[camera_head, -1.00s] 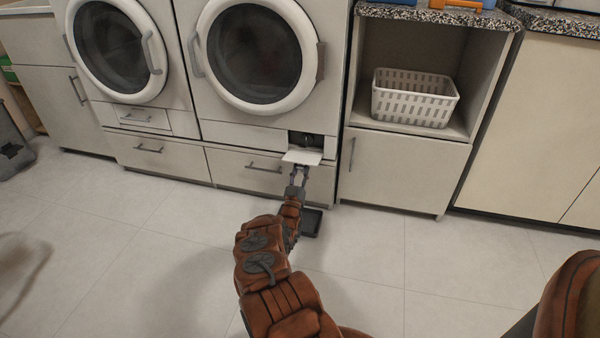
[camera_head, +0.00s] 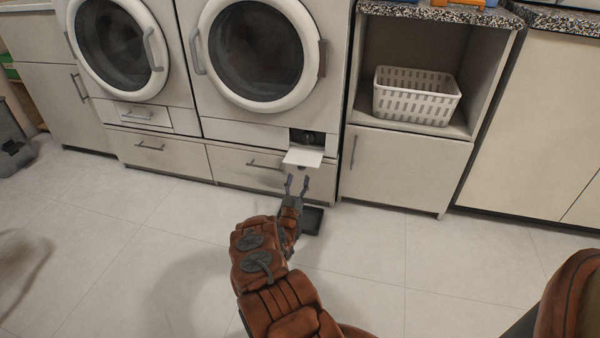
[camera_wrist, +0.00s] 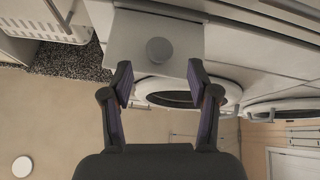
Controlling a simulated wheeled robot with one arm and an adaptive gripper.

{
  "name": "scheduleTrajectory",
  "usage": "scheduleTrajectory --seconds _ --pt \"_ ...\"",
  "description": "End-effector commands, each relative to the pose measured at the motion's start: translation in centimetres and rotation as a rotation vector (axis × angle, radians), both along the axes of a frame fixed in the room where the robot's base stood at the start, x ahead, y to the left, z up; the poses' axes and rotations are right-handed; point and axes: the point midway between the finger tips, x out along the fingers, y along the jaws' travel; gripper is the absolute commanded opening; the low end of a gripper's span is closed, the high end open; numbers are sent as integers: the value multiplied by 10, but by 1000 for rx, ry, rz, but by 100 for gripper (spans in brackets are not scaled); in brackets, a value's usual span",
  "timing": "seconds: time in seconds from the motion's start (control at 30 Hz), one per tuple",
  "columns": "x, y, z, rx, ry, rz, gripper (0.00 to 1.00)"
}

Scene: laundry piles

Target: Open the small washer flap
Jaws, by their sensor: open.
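The small washer flap (camera_head: 303,156) is a white panel at the lower right of the right-hand washer. It is swung down and sticks out roughly level, with a dark recess (camera_head: 308,140) showing behind and above it. In the wrist view the flap (camera_wrist: 185,35) fills the top middle, with a round grey knob on its face. My gripper (camera_head: 297,185) is open and empty, just below and in front of the flap, apart from it. In the wrist view its two fingers (camera_wrist: 159,88) are spread, with nothing between them.
A small black tray (camera_head: 312,220) lies on the floor beside my gripper. The right washer's round door (camera_head: 322,60) is shut. A closed drawer (camera_head: 235,165) is below. A white basket (camera_head: 416,96) sits in the shelf to the right. The tiled floor in front is mostly clear.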

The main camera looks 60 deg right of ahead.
Motion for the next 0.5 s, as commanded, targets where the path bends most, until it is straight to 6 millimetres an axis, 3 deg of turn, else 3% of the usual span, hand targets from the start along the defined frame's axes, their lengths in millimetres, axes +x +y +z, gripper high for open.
scheduleTrajectory --seconds 0.23,0.5 --pt "-14 39 -26 4 4 2 60" --pt "-18 53 -34 2 -1 3 60"
